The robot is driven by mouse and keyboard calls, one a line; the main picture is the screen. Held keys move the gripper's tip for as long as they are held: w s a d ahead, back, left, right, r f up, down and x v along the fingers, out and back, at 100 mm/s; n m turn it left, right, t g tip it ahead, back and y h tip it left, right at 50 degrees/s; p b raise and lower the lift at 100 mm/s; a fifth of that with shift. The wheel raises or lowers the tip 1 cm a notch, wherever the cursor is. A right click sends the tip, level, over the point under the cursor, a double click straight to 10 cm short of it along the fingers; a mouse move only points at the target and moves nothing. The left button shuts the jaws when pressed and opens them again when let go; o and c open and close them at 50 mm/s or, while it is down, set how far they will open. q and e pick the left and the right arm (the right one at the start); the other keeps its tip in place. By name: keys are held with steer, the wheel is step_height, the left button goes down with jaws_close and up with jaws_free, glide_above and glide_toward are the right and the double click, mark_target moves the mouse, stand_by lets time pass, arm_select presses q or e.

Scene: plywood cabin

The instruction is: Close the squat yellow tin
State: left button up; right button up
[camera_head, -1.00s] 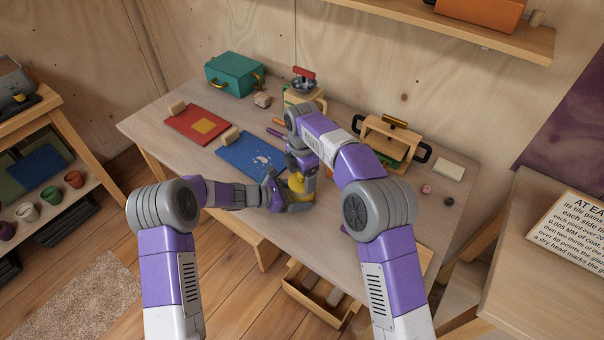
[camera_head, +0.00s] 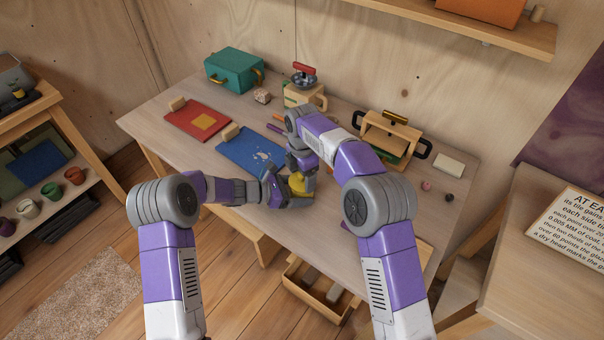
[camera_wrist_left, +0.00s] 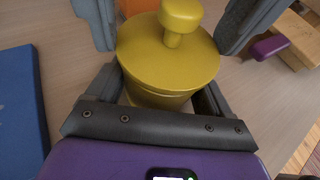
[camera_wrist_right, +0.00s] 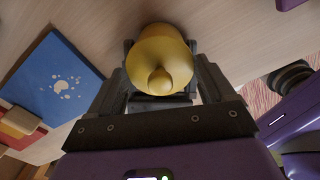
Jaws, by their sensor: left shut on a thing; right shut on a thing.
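The squat yellow tin (camera_head: 298,187) stands at the table's front middle, mostly hidden by my grippers in the head view. In the left wrist view its round yellow lid (camera_wrist_left: 165,60) with a knob is over the tin's body (camera_wrist_left: 158,98); I cannot tell whether it is fully seated. My left gripper (camera_head: 285,198) is shut on the tin's body from the side. My right gripper (camera_head: 301,172) comes from above and is shut on the lid, its fingers on either side. The lid and knob face the camera in the right wrist view (camera_wrist_right: 161,62).
A blue board (camera_head: 250,152) and red board (camera_head: 190,128) lie to the left. A teal box (camera_head: 228,75), a red-topped grinder (camera_head: 304,82) and a wooden box with black handles (camera_head: 390,133) stand behind. An open drawer (camera_head: 318,300) juts out below the front edge.

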steer(key=shift+f, duration=0.45)
steer(key=o, duration=0.9)
step_height(320, 180, up, 12)
steer(key=shift+r, duration=0.1)
arm_select(q)
steer(key=o, duration=1.4)
steer(key=shift+a, duration=0.1)
